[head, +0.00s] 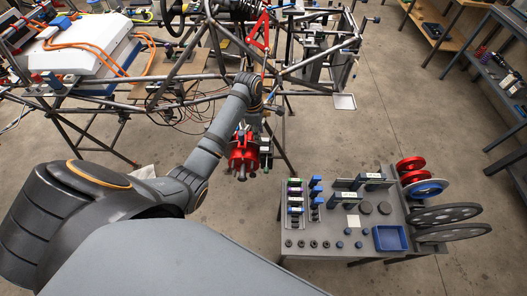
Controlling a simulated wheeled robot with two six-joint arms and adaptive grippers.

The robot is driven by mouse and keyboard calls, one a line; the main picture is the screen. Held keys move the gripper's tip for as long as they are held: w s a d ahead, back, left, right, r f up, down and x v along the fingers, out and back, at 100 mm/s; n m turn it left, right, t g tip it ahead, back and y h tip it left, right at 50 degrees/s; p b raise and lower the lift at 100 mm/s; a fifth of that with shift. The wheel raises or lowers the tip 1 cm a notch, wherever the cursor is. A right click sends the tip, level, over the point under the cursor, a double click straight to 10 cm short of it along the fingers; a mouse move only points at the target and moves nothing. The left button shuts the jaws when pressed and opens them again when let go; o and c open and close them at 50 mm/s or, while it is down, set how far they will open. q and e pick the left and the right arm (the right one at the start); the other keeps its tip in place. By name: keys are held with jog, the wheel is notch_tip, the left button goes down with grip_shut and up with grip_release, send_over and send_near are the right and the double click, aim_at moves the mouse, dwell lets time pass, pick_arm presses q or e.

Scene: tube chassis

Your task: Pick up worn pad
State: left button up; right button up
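My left arm reaches from the lower left up to the tube frame and bends down at the wrist. My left gripper (265,150) is beside a red caliper-like part (243,157) below the frame. The gripper's fingers are small and partly lost against dark parts, so I cannot tell whether they are open or shut. No worn pad can be made out clearly; it may be hidden at the red part. My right gripper is out of view.
A tube chassis (185,77) spans the back. A grey table (340,244) at the lower right holds small parts, a blue tray (390,238) and discs (445,213) at its right edge. Shelves (490,60) stand at the far right. Open floor lies between chassis and shelves.

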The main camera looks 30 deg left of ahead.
pick_arm(q)
jog(key=r+n, duration=0.1)
send_over(264, 149)
jog(key=a, duration=0.1)
notch_tip(264, 149, down, 4)
jog(key=shift+p, duration=0.35)
jog(key=shift+f, duration=0.6)
jog(key=f, duration=0.2)
jog(key=f+p, duration=0.1)
jog(key=f, duration=0.1)
jog(key=shift+d, duration=0.35)
jog(key=shift+w+f, duration=0.1)
jog(key=shift+f, duration=0.35)
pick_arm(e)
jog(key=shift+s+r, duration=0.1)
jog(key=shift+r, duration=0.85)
pick_arm(q)
jog(key=shift+c, duration=0.4)
jog(key=c, duration=0.5)
grip_shut()
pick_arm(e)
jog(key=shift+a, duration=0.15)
